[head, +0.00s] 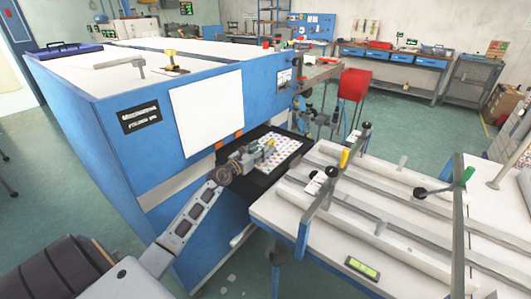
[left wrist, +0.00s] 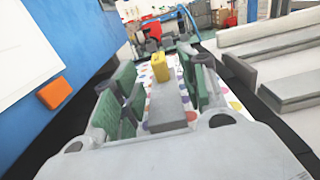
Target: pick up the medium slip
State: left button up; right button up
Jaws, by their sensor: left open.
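My left gripper (head: 264,153) is over the dark feed bed (head: 262,182) at the side of the blue machine. A white sheet with coloured dots (head: 283,151) lies on that bed. In the left wrist view my left gripper (left wrist: 166,70) has its green-padded fingers apart. A yellow block (left wrist: 161,67) and a grey block (left wrist: 167,108) show between the fingers, above the dotted sheet (left wrist: 236,106); I cannot tell whether they touch the pads. I cannot tell which item is the medium slip. My right gripper is not in view.
The large blue machine (head: 75,105) stands close on the left. A white table with long rails (head: 375,218), crossbars and knobs stands on the right. A red bin (head: 352,85) is behind the bed. Green floor (head: 200,280) is free in front.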

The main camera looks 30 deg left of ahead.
aim_at(266, 143)
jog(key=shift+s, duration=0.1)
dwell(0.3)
pick_arm(q)
jog(key=shift+w, duration=1)
jog(key=shift+w+b, duration=0.4)
jog(key=shift+w, duration=1.2)
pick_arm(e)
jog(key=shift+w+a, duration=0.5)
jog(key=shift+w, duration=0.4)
pick_arm(q)
jog(key=shift+c, duration=0.3)
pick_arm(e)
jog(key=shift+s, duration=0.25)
pick_arm(q)
grip_shut()
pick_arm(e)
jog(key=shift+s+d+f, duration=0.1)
